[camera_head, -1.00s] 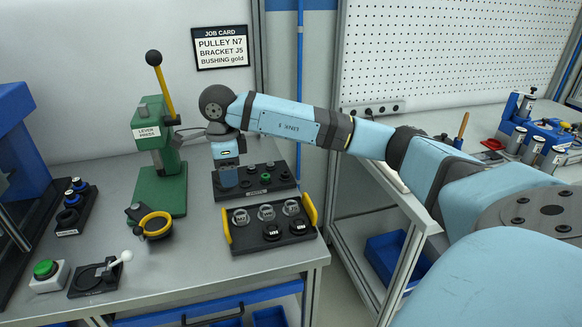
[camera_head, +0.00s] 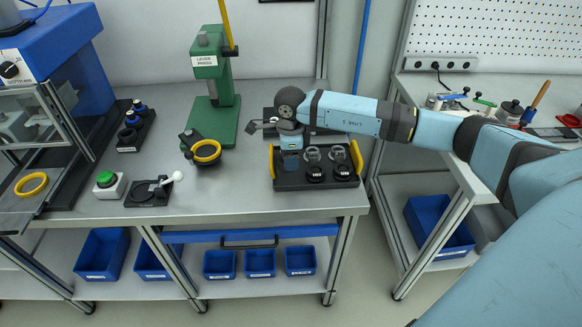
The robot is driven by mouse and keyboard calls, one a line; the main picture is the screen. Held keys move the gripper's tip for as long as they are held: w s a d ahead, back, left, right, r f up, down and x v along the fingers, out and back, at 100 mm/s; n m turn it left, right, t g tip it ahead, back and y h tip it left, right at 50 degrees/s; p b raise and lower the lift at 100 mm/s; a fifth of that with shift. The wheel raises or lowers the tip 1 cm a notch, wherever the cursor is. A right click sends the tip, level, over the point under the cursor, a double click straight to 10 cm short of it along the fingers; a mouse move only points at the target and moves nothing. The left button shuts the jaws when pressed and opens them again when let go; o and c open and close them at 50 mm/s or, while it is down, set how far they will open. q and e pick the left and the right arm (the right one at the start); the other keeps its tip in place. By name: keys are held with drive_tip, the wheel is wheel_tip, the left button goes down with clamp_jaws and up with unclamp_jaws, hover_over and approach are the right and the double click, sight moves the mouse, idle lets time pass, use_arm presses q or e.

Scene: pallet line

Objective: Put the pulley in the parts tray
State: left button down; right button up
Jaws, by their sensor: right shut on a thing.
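The parts tray (camera_head: 290,184), black with yellow handles, sits near the bench's front right edge. Two clear or silvery round parts (camera_head: 338,154) show in its back row. Two black labelled round parts (camera_head: 315,174) stand in its front row. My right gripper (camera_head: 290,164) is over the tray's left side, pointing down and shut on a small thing. I take that thing to be the pulley; the fingers hide it, so its label and any contact with the tray cannot be told. The front left of the tray looks bare. My left gripper is not in view.
A dark rack (camera_head: 269,115) stands close behind the tray, partly hidden by my right arm. The green lever press (camera_head: 216,115) stands to the left, with a yellow-ringed part (camera_head: 207,151) before it. A green button (camera_head: 106,179) is further left.

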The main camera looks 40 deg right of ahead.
sight(291, 178)
drive_tip(key=shift+f, duration=2.35)
drive_tip(key=shift+f, duration=0.15)
drive_tip(key=o, duration=0.7)
